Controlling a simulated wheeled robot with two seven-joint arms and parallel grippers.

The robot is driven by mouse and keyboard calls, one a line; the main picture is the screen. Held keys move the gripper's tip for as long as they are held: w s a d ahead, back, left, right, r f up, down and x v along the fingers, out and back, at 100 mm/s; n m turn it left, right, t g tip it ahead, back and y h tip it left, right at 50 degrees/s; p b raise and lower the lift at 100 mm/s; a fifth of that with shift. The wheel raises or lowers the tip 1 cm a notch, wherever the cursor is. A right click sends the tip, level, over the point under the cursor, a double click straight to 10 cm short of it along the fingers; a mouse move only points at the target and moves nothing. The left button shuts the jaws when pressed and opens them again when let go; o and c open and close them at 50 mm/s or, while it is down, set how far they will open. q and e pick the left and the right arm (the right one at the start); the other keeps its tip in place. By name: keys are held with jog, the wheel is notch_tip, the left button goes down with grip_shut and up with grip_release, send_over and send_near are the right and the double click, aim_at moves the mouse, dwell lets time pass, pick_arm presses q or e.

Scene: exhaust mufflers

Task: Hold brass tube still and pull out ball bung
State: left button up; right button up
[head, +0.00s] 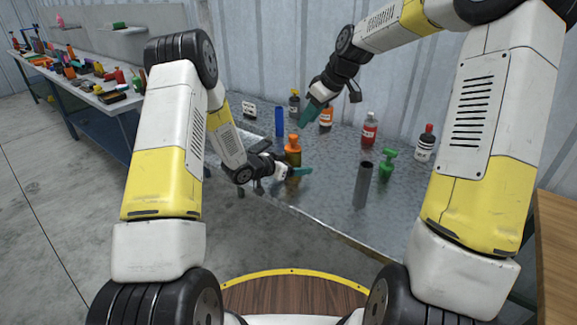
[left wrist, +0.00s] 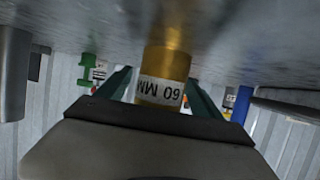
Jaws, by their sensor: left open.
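The brass tube (head: 292,164) stands upright on the metal table with the orange ball bung (head: 293,147) at its top. In the left wrist view, the brass tube (left wrist: 165,62) carries a white "60 MM" label and stands between the two teal fingers of my left gripper (left wrist: 163,98). My left gripper (head: 297,172) is open around the tube, with gaps showing at its sides. My right gripper (head: 308,112) is above and behind the bung, apart from it, its teal fingers angled down; their opening is unclear. The bung is hidden in the left wrist view.
A dark grey tube (head: 362,186) and a green bung (head: 387,164) stand to the right on the table (head: 320,200). A blue tube (head: 279,121) stands behind. Several bottles, including a red one (head: 369,130), line the back. The front right of the table is clear.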

pick_arm(q)
jog(key=shift+w+d+f, duration=0.2)
jog(key=shift+w+d, duration=0.1)
jog(key=shift+d, duration=0.05)
jog(key=shift+c, duration=0.3)
jog(key=c, duration=1.5)
